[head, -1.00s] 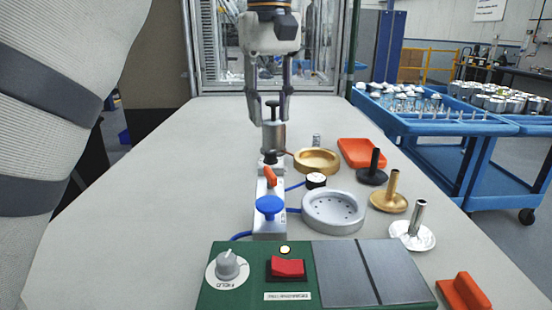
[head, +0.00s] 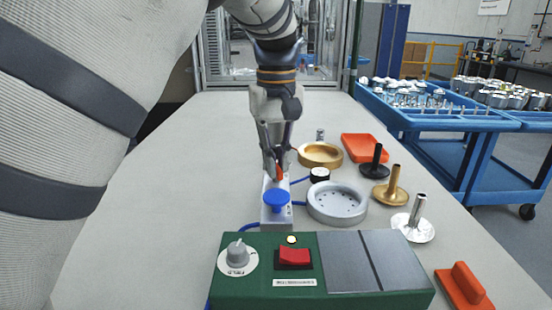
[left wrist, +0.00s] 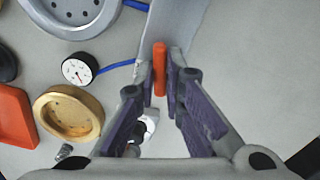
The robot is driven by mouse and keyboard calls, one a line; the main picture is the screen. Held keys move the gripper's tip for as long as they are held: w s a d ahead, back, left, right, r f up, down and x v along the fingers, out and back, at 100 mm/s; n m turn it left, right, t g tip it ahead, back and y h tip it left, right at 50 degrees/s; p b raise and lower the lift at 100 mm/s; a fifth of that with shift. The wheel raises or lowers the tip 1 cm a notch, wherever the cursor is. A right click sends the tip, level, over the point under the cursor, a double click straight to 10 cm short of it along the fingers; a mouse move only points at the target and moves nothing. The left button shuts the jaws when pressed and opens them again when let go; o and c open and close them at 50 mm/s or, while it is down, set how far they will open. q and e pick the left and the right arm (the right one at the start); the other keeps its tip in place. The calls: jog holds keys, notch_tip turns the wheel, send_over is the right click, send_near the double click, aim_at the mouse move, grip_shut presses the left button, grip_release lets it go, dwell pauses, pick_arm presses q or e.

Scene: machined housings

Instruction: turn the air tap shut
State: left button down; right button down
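The air tap is a small orange lever (head: 280,173) on a pale grey block (head: 268,216) with a blue round knob (head: 277,201). My left gripper (head: 277,165) is down over the lever from above, fingers pointing down. In the left wrist view the lever (left wrist: 160,68) stands between the two fingertips (left wrist: 161,72), with a narrow gap seeming to show on each side. The lever runs roughly along the block (left wrist: 175,25). In the head view the fingers hide part of the lever. My right gripper is not in view.
A dial gauge (head: 319,175) and a silver round housing (head: 337,202) sit right of the block, with a gold ring (head: 320,154) behind. Stemmed parts (head: 391,192) stand farther right. A green control box (head: 235,290) is in front. The table's left side is clear.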

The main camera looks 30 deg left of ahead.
pick_arm(q)
jog(key=m, duration=0.4)
jog(key=c, duration=1.7)
grip_release()
notch_tip(320, 180, up, 12)
jog(key=shift+r, duration=0.1)
